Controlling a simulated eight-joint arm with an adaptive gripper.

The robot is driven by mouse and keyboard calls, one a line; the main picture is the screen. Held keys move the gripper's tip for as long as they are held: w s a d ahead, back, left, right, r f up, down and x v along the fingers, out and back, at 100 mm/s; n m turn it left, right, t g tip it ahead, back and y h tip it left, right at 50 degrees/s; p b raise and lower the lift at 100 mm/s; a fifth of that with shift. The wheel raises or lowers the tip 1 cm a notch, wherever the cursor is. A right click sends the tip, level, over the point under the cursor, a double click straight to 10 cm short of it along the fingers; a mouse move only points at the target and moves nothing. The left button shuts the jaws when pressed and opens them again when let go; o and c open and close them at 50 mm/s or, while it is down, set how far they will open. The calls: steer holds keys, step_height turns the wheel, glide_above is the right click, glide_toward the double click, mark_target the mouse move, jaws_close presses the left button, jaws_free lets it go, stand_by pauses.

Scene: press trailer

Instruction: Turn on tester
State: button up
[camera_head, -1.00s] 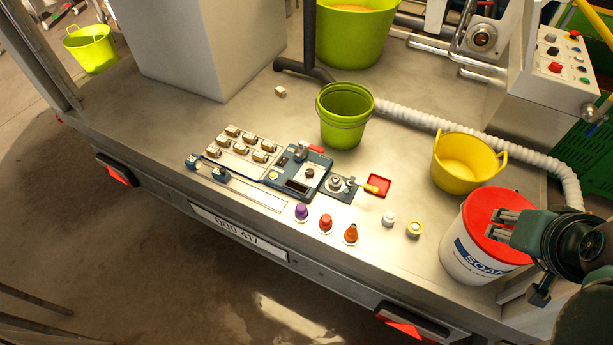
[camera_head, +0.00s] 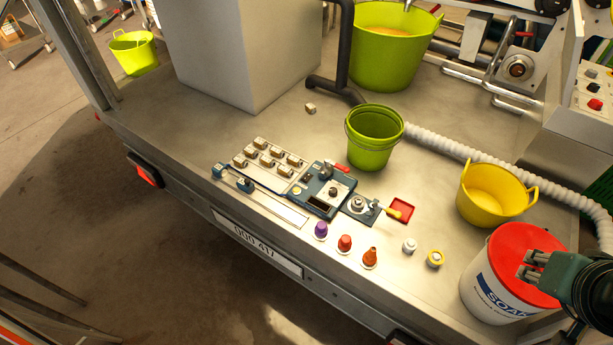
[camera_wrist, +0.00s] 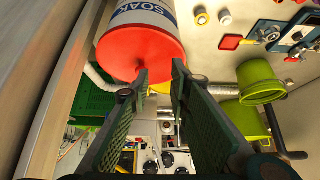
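The tester appears to be the blue-grey unit (camera_head: 322,205) on the metal deck, with a knob (camera_head: 335,191), a dark display window and a red-handled clamp (camera_head: 341,168). A smaller plate with a round fitting (camera_head: 357,203) and a yellow handle (camera_head: 393,213) adjoins it on the right. Part of the unit shows at the wrist view's upper right edge (camera_wrist: 294,38). Whether it is on cannot be told. My gripper (camera_head: 529,266) is over the red-lidded SOAK bucket (camera_head: 490,292), far right of the tester. In the wrist view its fingers (camera_wrist: 159,73) are apart and empty.
A tray of small blocks (camera_head: 268,160) adjoins the tester on the left. Purple, red and orange cones (camera_head: 345,243) stand in front. A green bucket (camera_head: 372,140) stands behind, a yellow tub (camera_head: 492,195) to the right. A white hose (camera_head: 455,149) crosses the deck.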

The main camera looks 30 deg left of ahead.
steer(key=shift+w+a+r, duration=0.15)
jaws_close()
steer(key=w+a+r+n+g+y+p, duration=0.1)
steer(key=w+a+n+g, duration=0.15)
steer(key=w+a, duration=0.55)
steer(key=w+a+r+n+g+p, duration=0.15)
steer(key=w+a+n, duration=0.25)
steer(key=a, duration=0.7)
steer(key=w+a+r+n+g+y+p, duration=0.1)
steer(key=w+a+n, duration=0.2)
steer(key=w+a, duration=0.55)
steer(key=s+a+f+n+g+p, duration=0.1)
steer(key=a+f, duration=0.5)
steer(key=a, duration=0.6)
steer(key=s+a+f+n+g+h+p, duration=0.1)
steer(key=a+f+n, duration=0.3)
steer(key=a, duration=0.8)
steer(key=s+a+f+n+g+h+p, duration=0.1)
steer(key=s+a+f+n, duration=0.1)
steer(key=a+f, duration=0.6)
steer(key=shift+a+n+g+p, duration=0.3)
steer(key=shift+a+n, duration=0.45)
steer(key=shift+a, duration=1.75)
